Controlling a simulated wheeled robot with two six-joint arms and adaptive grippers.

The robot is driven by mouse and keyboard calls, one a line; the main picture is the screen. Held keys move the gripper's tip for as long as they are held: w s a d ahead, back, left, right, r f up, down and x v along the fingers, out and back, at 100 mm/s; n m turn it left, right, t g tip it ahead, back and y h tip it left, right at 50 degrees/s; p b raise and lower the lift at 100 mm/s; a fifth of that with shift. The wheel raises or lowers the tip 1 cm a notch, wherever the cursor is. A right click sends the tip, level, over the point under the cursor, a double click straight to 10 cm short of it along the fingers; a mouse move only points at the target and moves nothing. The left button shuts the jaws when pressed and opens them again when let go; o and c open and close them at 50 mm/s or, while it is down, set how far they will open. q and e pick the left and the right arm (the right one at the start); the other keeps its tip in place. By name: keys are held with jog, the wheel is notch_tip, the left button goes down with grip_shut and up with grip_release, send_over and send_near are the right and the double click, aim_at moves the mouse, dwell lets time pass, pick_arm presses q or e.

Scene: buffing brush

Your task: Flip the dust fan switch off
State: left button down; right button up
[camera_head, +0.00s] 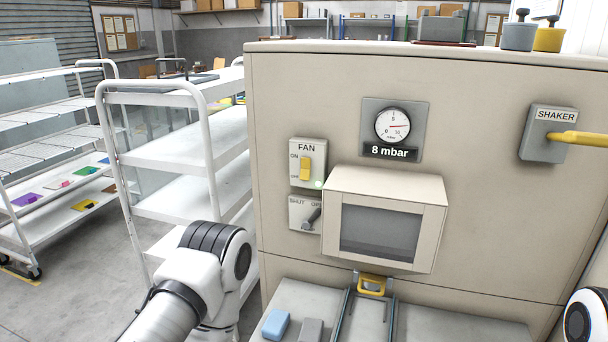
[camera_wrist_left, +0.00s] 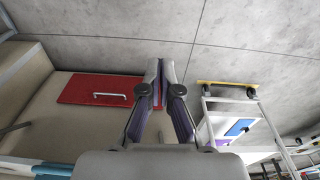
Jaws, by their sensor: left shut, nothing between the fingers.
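The fan switch (camera_head: 305,168) is a yellow lever on a grey plate labelled FAN, with ON above and OFF below. It sits at the upper part of its plate, near the ON mark. A small green light (camera_head: 318,184) glows at the plate's lower right. My left arm shows at the lower left in the head view, below and left of the switch; its gripper is out of that view. In the left wrist view my left gripper (camera_wrist_left: 160,78) is shut and empty, with the floor behind it. The switch is not seen there. My right gripper is out of view.
Below the fan plate is a SHUT/OPEN lever (camera_head: 313,217). A protruding windowed box (camera_head: 384,218) stands right of it. A gauge (camera_head: 392,126) reads 8 mbar; a yellow shaker handle (camera_head: 580,138) juts out at right. A white shelf cart (camera_head: 180,160) stands left of the cabinet.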

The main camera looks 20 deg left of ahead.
pick_arm(q)
jog(key=w+r+t+p, duration=0.1)
jog(key=w+r+t, duration=0.45)
jog(key=w, duration=0.65)
jog(key=w+r+t, duration=0.5)
jog(key=w+t, duration=0.1)
jog(key=w, duration=0.6)
jog(key=w+r+t+p, duration=0.1)
jog(key=w+r+t, duration=0.2)
jog(key=r, duration=0.7)
jog(key=w+d+r+t+p, duration=0.1)
jog(key=w+r+t, duration=0.2)
jog(key=r, duration=0.7)
jog(key=w+d+r+t+p, duration=0.1)
jog(key=w+r+t, duration=0.3)
jog(key=w+r, duration=0.3)
notch_tip(320, 180, up, 4)
jog(key=shift+f+m+p, duration=0.25)
jog(key=shift+m+p, duration=0.05)
jog(key=shift+p, duration=0.1)
jog(key=shift+a, duration=0.1)
